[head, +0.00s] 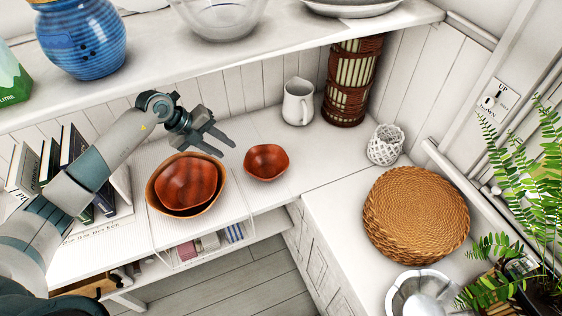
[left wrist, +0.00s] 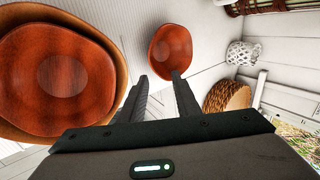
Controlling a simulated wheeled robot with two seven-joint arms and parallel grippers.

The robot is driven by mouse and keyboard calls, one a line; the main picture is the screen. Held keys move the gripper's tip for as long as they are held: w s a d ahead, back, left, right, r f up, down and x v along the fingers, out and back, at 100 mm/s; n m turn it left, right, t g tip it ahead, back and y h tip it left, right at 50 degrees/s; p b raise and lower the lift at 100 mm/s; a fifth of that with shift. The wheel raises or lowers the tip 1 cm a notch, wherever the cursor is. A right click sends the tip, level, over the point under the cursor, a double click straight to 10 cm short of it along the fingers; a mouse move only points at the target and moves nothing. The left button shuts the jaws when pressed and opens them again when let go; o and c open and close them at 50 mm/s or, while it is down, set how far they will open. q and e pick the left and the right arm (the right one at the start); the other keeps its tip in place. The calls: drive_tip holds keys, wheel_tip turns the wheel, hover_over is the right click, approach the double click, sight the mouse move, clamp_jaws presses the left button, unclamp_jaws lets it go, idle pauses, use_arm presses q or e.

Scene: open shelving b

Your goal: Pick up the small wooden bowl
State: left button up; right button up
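The small wooden bowl (head: 266,162) is reddish brown and stands upright on the white counter, apart from the other bowls. It also shows in the left wrist view (left wrist: 170,50), beyond the fingertips. My left gripper (head: 228,144) is open and empty, above the counter and just left of the small bowl in the head view. Its two dark fingers (left wrist: 160,82) show spread apart in the left wrist view. My right gripper does not show in either view.
A larger red wooden bowl (head: 187,182) sits inside a tan bowl (head: 158,208) left of the small bowl. A white pitcher (head: 298,102) stands behind. A shelf (head: 270,50) hangs above. Books (head: 72,150) stand left. A woven stack (head: 416,215) lies right.

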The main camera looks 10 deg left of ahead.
sight(246, 165)
use_arm(q)
drive_tip(key=shift+a+y, duration=0.3)
drive_tip(key=shift+a, duration=0.55)
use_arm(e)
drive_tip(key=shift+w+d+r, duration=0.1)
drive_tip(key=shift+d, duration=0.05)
use_arm(q)
drive_tip(key=shift+f, duration=0.1)
